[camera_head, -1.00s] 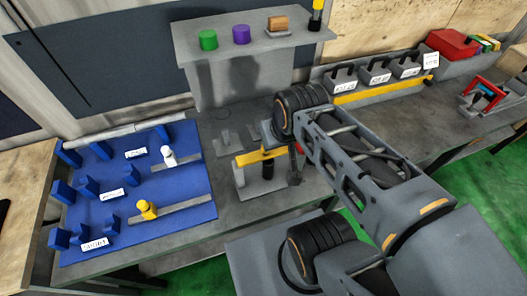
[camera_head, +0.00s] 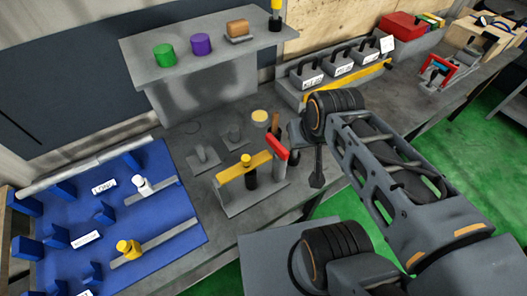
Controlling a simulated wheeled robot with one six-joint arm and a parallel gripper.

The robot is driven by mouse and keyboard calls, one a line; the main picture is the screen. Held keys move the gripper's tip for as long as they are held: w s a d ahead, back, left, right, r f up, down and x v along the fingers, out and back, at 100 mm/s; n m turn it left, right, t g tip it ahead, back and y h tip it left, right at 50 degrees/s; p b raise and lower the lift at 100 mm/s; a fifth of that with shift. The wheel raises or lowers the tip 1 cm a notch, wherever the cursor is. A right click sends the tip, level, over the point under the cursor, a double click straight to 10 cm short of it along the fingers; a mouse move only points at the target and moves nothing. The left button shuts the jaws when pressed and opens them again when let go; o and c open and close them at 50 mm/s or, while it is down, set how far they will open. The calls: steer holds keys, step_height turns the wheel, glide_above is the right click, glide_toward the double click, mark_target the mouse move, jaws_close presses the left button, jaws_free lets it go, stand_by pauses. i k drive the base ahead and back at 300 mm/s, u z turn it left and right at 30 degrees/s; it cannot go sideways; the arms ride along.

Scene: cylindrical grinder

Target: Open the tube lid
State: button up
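A black upright tube (camera_head: 251,176) stands in a grey stand (camera_head: 240,205), with a yellow bar (camera_head: 232,175) across its upper part. A small yellow knob shows on top of the bar, and a red handle (camera_head: 277,147) is at the bar's right end. I cannot tell which part is the lid. My gripper (camera_head: 317,180) hangs just right of the stand and red handle, apparently apart from them. Its dark fingers are seen edge-on and partly hidden by my arm, so their opening is unclear.
A blue board (camera_head: 70,235) with white and yellow pieces on rails lies left. Behind are a grey shelf (camera_head: 190,70) with green and purple cylinders, a yellow-topped cylinder (camera_head: 260,117), and padlock-like blocks (camera_head: 340,62) behind a yellow bar. Green floor lies right.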

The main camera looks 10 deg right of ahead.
mark_target(248, 164)
steer(key=z, duration=0.25)
steer(key=k, duration=0.95)
steer(key=u, duration=1.2)
steer(key=i, duration=0.5)
